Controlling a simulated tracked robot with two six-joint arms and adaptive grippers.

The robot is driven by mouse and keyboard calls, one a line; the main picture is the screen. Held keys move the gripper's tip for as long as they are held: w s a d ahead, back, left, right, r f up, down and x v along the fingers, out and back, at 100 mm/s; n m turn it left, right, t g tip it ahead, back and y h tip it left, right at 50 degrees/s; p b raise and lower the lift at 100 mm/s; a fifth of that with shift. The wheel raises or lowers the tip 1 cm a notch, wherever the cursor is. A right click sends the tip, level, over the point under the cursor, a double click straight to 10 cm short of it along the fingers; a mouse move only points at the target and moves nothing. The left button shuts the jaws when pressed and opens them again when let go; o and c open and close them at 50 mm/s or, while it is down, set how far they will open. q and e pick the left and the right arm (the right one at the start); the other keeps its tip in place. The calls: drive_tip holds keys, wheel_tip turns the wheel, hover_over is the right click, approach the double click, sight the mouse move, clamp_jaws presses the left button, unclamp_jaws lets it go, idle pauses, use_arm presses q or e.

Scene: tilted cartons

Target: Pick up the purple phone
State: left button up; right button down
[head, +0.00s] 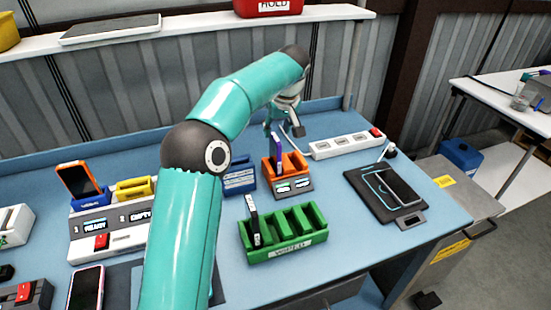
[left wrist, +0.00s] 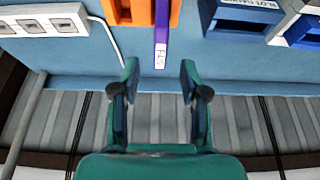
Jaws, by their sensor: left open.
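The purple phone (head: 277,148) stands on edge in a slot of the orange holder (head: 295,167) at the middle of the bench. In the left wrist view the purple phone (left wrist: 162,22) is a narrow strip with a white label, between orange walls (left wrist: 111,10). My left gripper (head: 283,129) is above and behind the holder, partly hidden by its own wrist. In the left wrist view its fingers (left wrist: 160,70) are apart, with nothing between them. The phone lies just beyond the fingertips, roughly in line with the gap. My right gripper is not in view.
A green rack (head: 290,252) holding a dark phone stands in front of the orange holder. A blue holder (head: 239,179) is left of it. A white power strip (head: 345,145) lies behind right, its cable near the gripper. A black tray (head: 362,190) with a phone lies right.

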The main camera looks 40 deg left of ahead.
sight(277, 138)
use_arm(q)
drive_tip(key=shift+d+p+x, duration=0.15)
drive_tip(key=shift+p+x, duration=0.1)
drive_tip(key=shift+x, duration=1.35)
drive_tip(key=shift+d+p+x, duration=0.2)
drive_tip(key=shift+p+x, duration=0.05)
drive_tip(key=shift+x, duration=1.35)
drive_tip(key=shift+s+f, duration=0.1)
clamp_jaws()
